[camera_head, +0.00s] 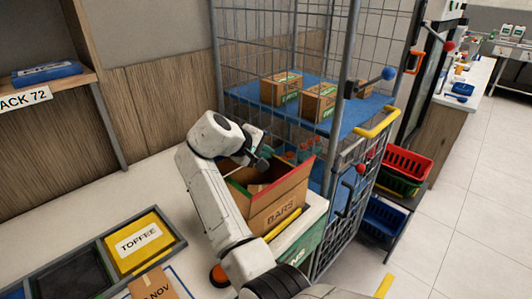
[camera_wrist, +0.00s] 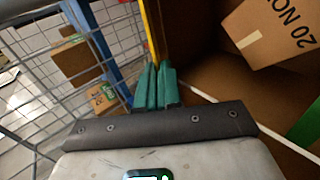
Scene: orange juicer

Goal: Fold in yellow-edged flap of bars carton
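The open brown bars carton (camera_head: 264,217) stands on the right end of the counter, its face lettered BARS. A yellow edge (camera_head: 283,224) runs along the bottom of that face; whether it is the flap's edge hanging down I cannot tell. A red-edged flap (camera_head: 301,175) stands up on the right, and green edging shows at the left. My gripper (camera_head: 266,154) is at the carton's far upper side. In the wrist view its green fingers (camera_wrist: 153,88) are close together, with nothing visible between them. A yellow edge (camera_wrist: 150,30) runs just beyond the fingertips; contact is unclear.
A brown box marked 20 NOV (camera_wrist: 272,30) lies inside the carton. A wire cage (camera_head: 345,150) with boxes on a blue shelf (camera_head: 255,92) stands behind. A toffee bin (camera_head: 135,257) is at lower left. My arm crosses the carton's left side.

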